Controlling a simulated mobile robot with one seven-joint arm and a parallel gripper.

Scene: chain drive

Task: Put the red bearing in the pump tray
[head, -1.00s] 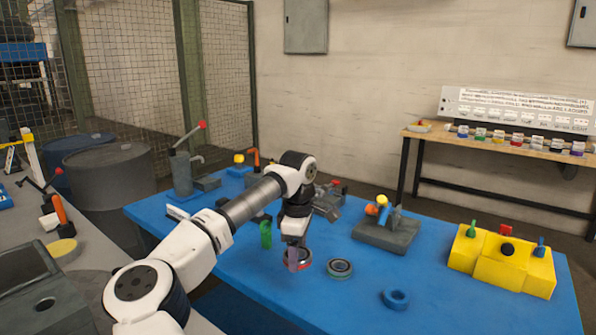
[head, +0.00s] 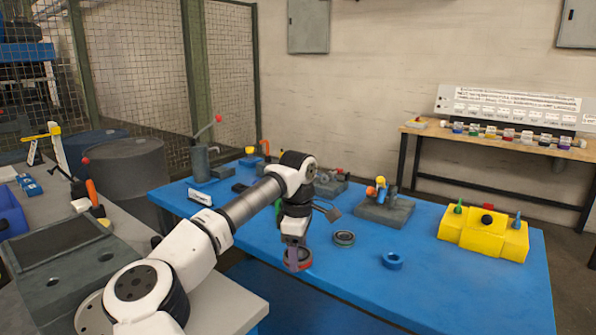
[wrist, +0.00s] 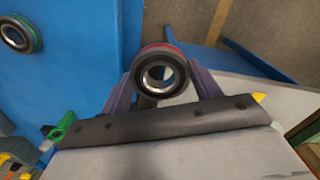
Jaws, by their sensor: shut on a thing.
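My gripper (head: 297,260) is shut on the red bearing (head: 304,259), a dark ring with a red band and a metal bore. In the wrist view the red bearing (wrist: 161,74) sits between the two purplish fingers of my gripper (wrist: 163,82), with the blue table edge and the floor behind it. In the head view it is by the table's front edge. I cannot tell for sure which thing is the pump tray. A pump-like device with a red lever (head: 200,160) stands at the table's back left, with a white label (head: 200,197) near it.
A green-banded bearing (head: 343,238), a blue ring (head: 392,261), a grey fixture (head: 385,210) and a yellow block (head: 483,236) are on the blue table (head: 440,285). A grey bench (head: 215,300) with a blue bin (head: 10,212) is at left. The table's front right is clear.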

